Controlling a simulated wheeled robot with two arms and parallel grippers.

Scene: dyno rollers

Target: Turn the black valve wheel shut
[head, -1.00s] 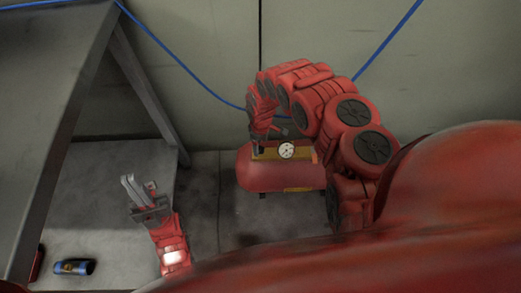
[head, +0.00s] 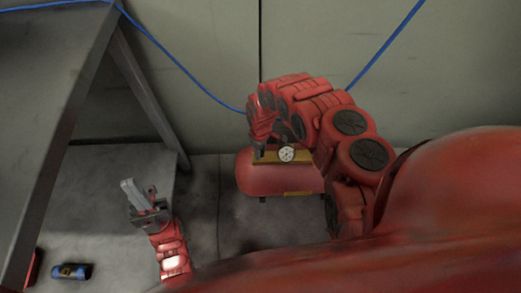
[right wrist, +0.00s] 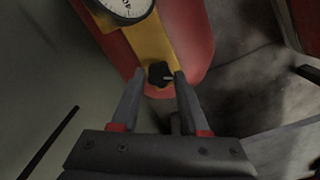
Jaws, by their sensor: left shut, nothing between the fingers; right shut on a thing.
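The black valve wheel (right wrist: 160,74) sits on the yellow plate of a red compressor tank (right wrist: 190,35). In the right wrist view my right gripper (right wrist: 159,78) has a fingertip on each side of the wheel and is shut on it. In the head view the tank (head: 262,178) stands on the floor by the wall, and my right gripper (head: 258,151) is at the left end of its yellow plate. The wheel is too small and hidden to make out there. My left gripper (head: 139,196) is shut and empty, left of the tank and apart from it.
A round white gauge (head: 286,154) sits on the yellow plate near the wheel. A grey table (head: 45,90) stands at the left. A blue and black cylinder (head: 72,271) lies at the lower left. A blue hose (head: 180,65) hangs along the wall.

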